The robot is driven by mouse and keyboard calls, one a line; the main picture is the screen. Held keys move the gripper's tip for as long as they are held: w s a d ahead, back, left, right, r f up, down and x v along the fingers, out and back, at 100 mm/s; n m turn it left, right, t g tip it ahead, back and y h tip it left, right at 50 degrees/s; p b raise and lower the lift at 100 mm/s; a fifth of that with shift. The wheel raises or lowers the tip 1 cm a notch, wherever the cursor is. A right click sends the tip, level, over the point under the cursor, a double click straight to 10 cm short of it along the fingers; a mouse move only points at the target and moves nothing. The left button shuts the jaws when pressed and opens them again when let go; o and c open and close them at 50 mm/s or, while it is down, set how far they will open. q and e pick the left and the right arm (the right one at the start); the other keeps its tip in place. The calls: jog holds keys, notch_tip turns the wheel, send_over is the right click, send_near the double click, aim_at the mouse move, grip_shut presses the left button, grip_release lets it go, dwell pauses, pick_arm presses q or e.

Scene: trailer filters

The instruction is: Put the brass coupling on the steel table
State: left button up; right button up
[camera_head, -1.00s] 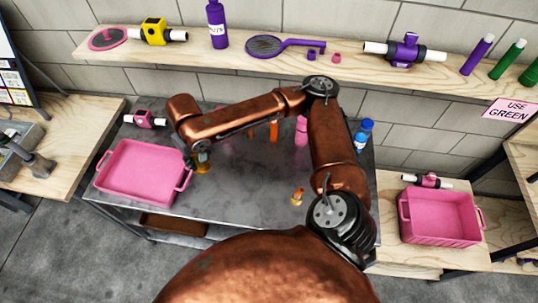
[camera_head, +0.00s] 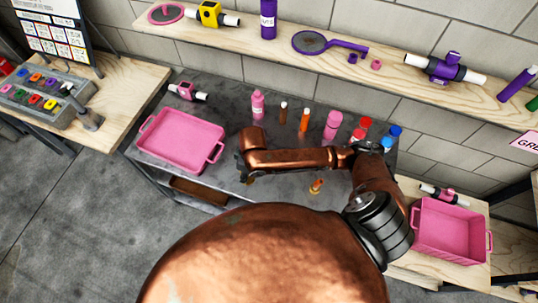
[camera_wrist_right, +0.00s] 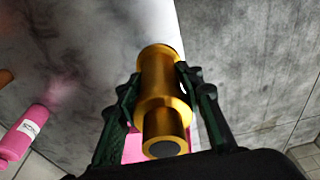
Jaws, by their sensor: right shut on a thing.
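The brass coupling (camera_wrist_right: 163,85) is a gold, stepped cylinder with a dark end. In the right wrist view it sits between the two fingers of my right gripper (camera_wrist_right: 162,88), which is shut on it. In the head view my right forearm mostly hides the gripper; a small gold bit of the coupling (camera_head: 250,180) shows below it. The steel table (camera_head: 232,105) has a mottled grey top. The coupling appears over its front part, right of the pink tray; I cannot tell whether it touches the top. My left gripper is not in view.
A pink tray (camera_head: 183,141) stands on the table's left. Pink bottles (camera_head: 257,104), red-capped and blue-capped bottles stand along the back. A small brass-and-orange fitting (camera_head: 316,187) stands near the front. A pink crate (camera_head: 450,232) is on the wooden bench at right. A shelf (camera_head: 285,48) runs behind.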

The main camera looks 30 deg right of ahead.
jog(key=d+f, duration=0.2)
jog(key=d, duration=0.1)
jog(key=w+d+f, duration=0.1)
jog(key=d+f, duration=0.2)
jog(key=d, duration=0.1)
jog(key=d+f, duration=0.2)
jog(key=d, duration=0.1)
jog(key=shift+w+d+f+p, duration=0.3)
jog(key=shift+d+p, duration=0.05)
jog(key=shift+p, duration=0.05)
jog(key=shift+d+f, duration=0.35)
jog(key=shift+f, duration=0.85)
jog(key=shift+d+f, duration=0.2)
jog(key=shift+f, duration=0.8)
jog(key=o, duration=0.9)
jog(key=shift+f, duration=0.15)
jog(key=o, duration=0.5)
jog(key=r, duration=0.4)
jog(key=s+r, duration=0.1)
jog(key=r, duration=0.3)
jog(key=d+r, duration=0.1)
jog(key=r, duration=0.3)
jog(key=shift+s+d+r+p, duration=0.1)
jog(key=shift+s+p, duration=0.05)
jog(key=shift+p, duration=0.15)
